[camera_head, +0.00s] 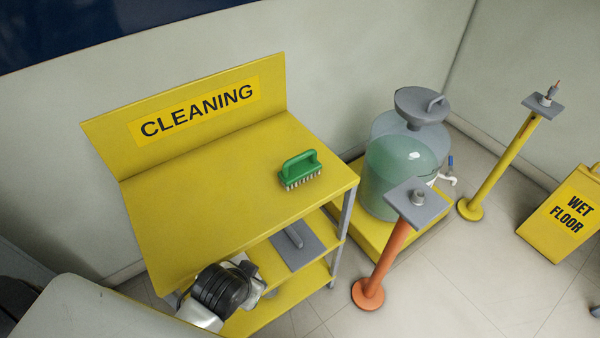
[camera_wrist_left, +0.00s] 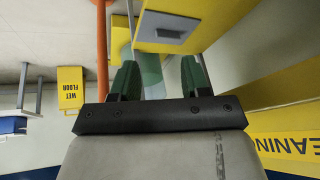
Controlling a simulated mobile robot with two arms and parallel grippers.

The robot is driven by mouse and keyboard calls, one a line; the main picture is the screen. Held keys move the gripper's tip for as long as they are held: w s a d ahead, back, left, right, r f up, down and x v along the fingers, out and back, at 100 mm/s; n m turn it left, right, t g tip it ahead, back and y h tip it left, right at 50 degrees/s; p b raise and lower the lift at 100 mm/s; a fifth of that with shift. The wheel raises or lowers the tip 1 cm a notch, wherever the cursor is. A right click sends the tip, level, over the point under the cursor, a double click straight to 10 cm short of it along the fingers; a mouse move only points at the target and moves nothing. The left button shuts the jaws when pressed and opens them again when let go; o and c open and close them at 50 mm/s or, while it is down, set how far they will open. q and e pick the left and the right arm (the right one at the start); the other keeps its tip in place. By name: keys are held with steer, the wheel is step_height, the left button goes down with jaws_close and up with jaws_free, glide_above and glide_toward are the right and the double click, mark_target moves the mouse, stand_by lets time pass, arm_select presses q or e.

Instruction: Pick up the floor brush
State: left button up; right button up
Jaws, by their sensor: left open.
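The floor brush (camera_head: 299,171) has a green body with a raised handle and pale bristles. In the head view it stands bristles down on the yellow top of the cleaning cart (camera_head: 200,205), near its right end. My left arm shows at the cart's lower front edge, left of and nearer than the brush; its fingers cannot be made out there. In the left wrist view my left gripper (camera_wrist_left: 158,68) is open, with two dark green fingers apart and nothing clearly held between them. The brush is not seen in that view. My right gripper is not in view.
A grey plate with a handle (camera_head: 294,245) lies on the cart's shelf below. Right of the cart stand a large green-tinted water jug (camera_head: 393,165), an orange post (camera_head: 390,262), a yellow post (camera_head: 500,165) and a wet floor sign (camera_head: 565,218). The cart top around the brush is clear.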

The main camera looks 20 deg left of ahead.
arm_select(q)
steer(key=w+d+r+m+t+h, duration=0.1)
steer(key=w+d+r+m+t, duration=0.25)
steer(key=w+r+t, duration=0.4)
steer(key=w+d+r+m+t+h, duration=0.2)
steer(key=w+d+r+m+t, duration=0.15)
steer(key=w+r, duration=0.75)
steer(key=d+r+m+t+h, duration=0.2)
steer(key=d+r+m+h, duration=0.3)
steer(key=r+m+h, duration=0.4)
steer(key=m+g+y, duration=0.7)
steer(key=m+g, duration=0.9)
steer(key=m, duration=0.8)
glide_toward(298, 156)
steer(key=f, duration=0.1)
steer(key=p+x, duration=0.1)
steer(key=x, duration=0.9)
jaws_close()
